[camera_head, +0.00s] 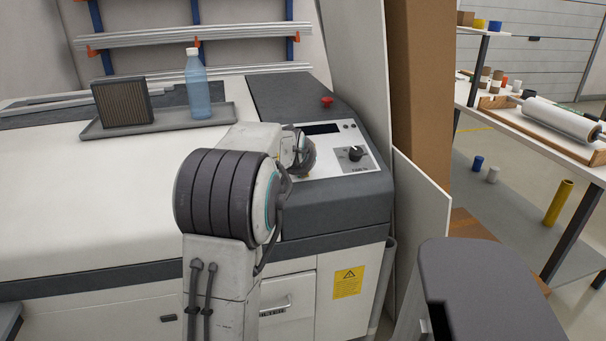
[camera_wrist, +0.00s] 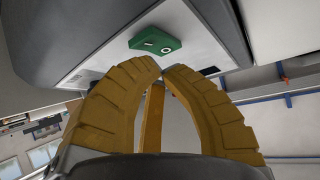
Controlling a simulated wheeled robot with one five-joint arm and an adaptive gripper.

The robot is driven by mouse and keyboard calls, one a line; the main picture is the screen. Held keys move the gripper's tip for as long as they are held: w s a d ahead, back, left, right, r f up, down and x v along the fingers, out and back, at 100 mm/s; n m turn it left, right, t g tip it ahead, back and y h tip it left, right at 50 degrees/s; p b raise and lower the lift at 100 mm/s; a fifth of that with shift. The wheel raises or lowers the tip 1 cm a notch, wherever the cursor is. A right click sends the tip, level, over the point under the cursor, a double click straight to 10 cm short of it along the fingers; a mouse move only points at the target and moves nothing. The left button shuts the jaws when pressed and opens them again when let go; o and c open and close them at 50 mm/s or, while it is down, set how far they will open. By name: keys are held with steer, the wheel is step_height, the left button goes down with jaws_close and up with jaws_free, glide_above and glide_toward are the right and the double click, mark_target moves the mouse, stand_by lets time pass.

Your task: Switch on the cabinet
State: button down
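The cabinet (camera_head: 130,205) is a wide white and grey machine with a dark control end (camera_head: 330,200). Its light control panel carries a dark display (camera_head: 321,128) and a black rotary knob (camera_head: 356,153). In the wrist view, a green switch plate (camera_wrist: 155,43) with pale marks sits on the panel. My gripper (camera_wrist: 161,68) has ochre ribbed fingers, with tips drawn together and nothing seen between them. The tips appear just below the green plate in that view; I cannot tell whether they touch the panel. In the head view my arm hides most of the gripper and the green plate.
A red button (camera_head: 327,101) stands on the cabinet's dark top. A grey tray (camera_head: 165,125) holds a blue bottle (camera_head: 197,88) and a brown filter block (camera_head: 122,103). A white board (camera_head: 422,205) and a brown panel (camera_head: 419,80) stand right of the cabinet. Shelves lie farther right.

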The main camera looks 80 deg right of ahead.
steer(key=shift+w+d+f+b, duration=0.1)
steer(key=shift+d+f+b, duration=0.05)
steer(key=shift+f+b, duration=0.55)
stand_by(0.7)
steer(key=shift+r, duration=0.15)
steer(key=shift+r+p, duration=0.6)
steer(key=shift+r, duration=0.15)
stand_by(0.4)
steer(key=shift+s+a+r+p, duration=0.1)
steer(key=shift+a+r+p, duration=0.1)
steer(key=shift+r+p, duration=0.45)
steer(key=shift+s+a+r+p, duration=0.1)
steer(key=shift+a+r+p, duration=0.1)
steer(key=shift+r, duration=0.7)
steer(key=shift+a+r+p, duration=0.2)
steer(key=shift+r+p, duration=0.25)
steer(key=shift+r, duration=0.35)
steer(key=shift+f, duration=0.1)
